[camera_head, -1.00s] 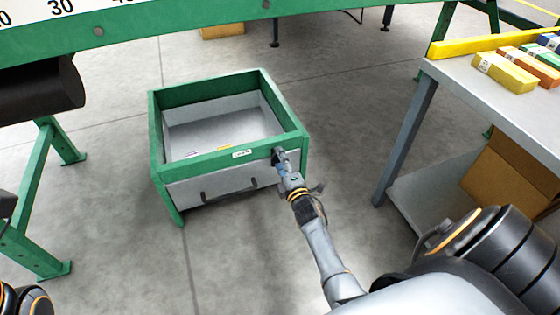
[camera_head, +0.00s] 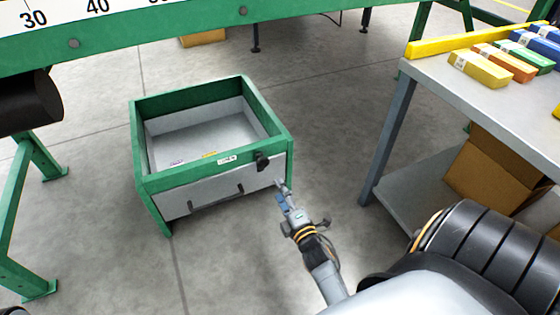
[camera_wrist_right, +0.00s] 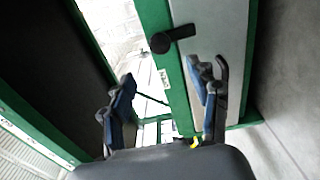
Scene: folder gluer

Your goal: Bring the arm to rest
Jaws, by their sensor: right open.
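My right gripper (camera_head: 283,190) is open and empty, in front of the right end of a green-framed bin with a grey front panel (camera_head: 205,190). In the right wrist view, the open fingers (camera_wrist_right: 168,95) show with the bin's green edge and grey panel beyond them. A black latch knob (camera_head: 262,161) sits at the bin's top right front corner and also shows in the right wrist view (camera_wrist_right: 172,39). The gripper looks apart from the knob. My left gripper is not in view.
A grey table (camera_head: 460,105) with several coloured boxes (camera_head: 482,69) stands at the right, with a cardboard box (camera_head: 500,165) on its lower shelf. A green machine beam (camera_head: 200,30) spans the top. Green legs (camera_head: 20,215) stand at the left. Concrete floor around the bin is clear.

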